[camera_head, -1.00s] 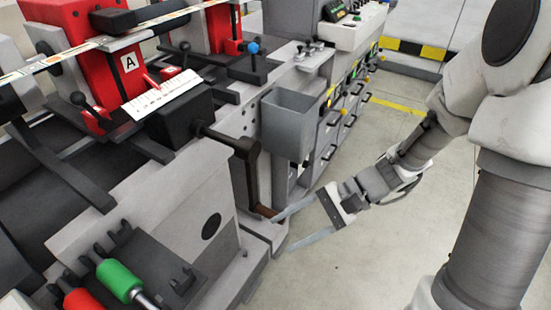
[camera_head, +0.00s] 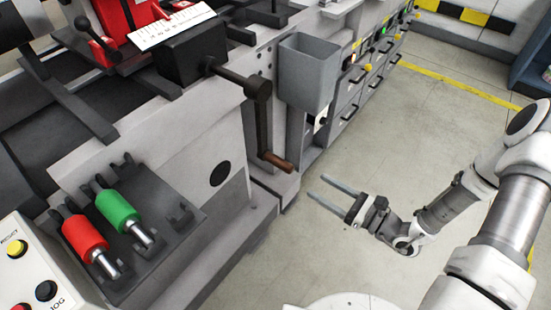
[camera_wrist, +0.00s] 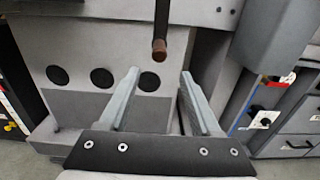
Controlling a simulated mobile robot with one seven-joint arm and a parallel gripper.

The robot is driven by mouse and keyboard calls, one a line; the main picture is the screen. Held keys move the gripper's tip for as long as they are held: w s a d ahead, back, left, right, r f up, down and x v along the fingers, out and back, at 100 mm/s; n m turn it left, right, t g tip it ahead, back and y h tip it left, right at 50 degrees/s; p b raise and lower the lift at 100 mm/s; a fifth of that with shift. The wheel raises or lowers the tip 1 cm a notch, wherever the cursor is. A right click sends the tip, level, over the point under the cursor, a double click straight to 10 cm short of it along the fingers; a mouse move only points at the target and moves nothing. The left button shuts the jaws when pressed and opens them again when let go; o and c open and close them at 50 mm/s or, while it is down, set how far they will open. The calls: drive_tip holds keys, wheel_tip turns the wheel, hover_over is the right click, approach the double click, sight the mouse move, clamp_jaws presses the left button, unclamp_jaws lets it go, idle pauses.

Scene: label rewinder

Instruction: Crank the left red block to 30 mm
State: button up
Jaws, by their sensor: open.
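The left red block (camera_head: 118,22) shows only in part at the top left of the head view, behind a white scale (camera_head: 172,24). A dark crank arm (camera_head: 262,118) hangs down from its shaft on the machine front and ends in a brown handle (camera_head: 276,162). In the wrist view the brown handle (camera_wrist: 159,50) is ahead of and above the fingertips, between their lines. My gripper (camera_head: 324,188) is open and empty, right of the handle and apart from it. Its two fingers also show in the wrist view (camera_wrist: 160,78).
A grey bin (camera_head: 308,75) is fixed to the machine right of the crank. Red (camera_head: 84,238) and green (camera_head: 116,206) rollers lie in a rack at lower left. A button panel (camera_head: 35,275) is at the left edge. The floor (camera_head: 420,120) around my gripper is clear.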

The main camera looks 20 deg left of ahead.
sight(271, 158)
drive_tip(key=b+x, duration=0.1)
drive_tip(key=x, duration=1.6)
drive_tip(key=shift+s+b, duration=0.1)
drive_tip(key=shift+b, duration=0.25)
clamp_jaws()
idle(0.5)
